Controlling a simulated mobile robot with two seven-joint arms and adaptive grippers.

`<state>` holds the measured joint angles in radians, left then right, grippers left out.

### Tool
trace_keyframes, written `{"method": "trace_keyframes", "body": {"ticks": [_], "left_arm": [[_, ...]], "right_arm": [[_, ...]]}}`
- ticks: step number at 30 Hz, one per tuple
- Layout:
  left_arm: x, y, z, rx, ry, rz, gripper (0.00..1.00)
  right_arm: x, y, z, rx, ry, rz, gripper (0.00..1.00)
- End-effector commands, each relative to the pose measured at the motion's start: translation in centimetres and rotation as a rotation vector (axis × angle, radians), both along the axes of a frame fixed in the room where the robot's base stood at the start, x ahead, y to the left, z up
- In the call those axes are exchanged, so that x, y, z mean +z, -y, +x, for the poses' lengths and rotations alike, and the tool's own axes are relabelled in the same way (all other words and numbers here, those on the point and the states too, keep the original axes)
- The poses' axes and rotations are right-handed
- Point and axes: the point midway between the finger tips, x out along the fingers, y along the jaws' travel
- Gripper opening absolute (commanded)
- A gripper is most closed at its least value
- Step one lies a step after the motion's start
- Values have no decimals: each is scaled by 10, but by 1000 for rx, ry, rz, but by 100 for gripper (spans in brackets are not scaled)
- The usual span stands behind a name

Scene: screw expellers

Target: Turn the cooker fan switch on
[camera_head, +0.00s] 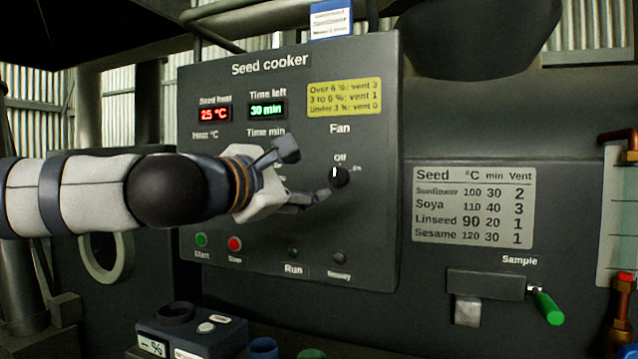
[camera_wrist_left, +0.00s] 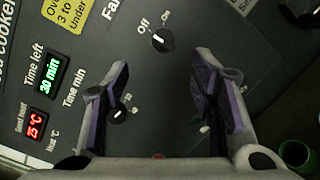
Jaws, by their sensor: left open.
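The fan switch is a small black round knob (camera_head: 340,176) under the "Fan" label on the grey seed cooker panel (camera_head: 370,130). "Off" is printed above it and "On" to its right. Its white mark points up toward "Off". My left gripper (camera_head: 303,172) is open in front of the panel, just left of the knob, its fingers pointing toward it. In the left wrist view the knob (camera_wrist_left: 163,40) shows beyond the fingertips, between the two finger lines, and nothing is between the fingers (camera_wrist_left: 160,70). My right gripper is not in view.
My left gripper hides the "Time min" knob in the head view; a knob (camera_wrist_left: 117,115) shows by the left finger in the wrist view. Start (camera_head: 201,240) and Stop (camera_head: 235,244) buttons sit below. A green sample handle (camera_head: 548,307) is at right. A moisture meter (camera_head: 190,330) stands below.

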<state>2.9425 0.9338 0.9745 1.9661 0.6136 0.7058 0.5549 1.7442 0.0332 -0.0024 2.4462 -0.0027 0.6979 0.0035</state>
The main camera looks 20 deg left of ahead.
Motion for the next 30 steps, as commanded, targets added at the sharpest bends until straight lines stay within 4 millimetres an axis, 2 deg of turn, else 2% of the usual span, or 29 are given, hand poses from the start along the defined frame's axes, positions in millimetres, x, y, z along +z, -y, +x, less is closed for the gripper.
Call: {"method": "trace_keyframes", "body": {"ticks": [3,10,15,22,23,29,30], "left_arm": [[-6,6,33,1,-7,5,51],[-3,15,82,0,-4,6,51],[-3,17,98,-1,-3,7,51],[-3,17,99,-1,-3,7,51],[-3,17,99,-1,-3,7,49],[-3,17,99,-1,-3,7,4],[-3,17,99,-1,-3,7,4]], "right_arm": [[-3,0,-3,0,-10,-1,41],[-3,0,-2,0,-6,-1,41],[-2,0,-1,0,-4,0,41],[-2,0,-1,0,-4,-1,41],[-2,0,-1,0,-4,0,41],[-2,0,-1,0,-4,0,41],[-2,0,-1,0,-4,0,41]]}}
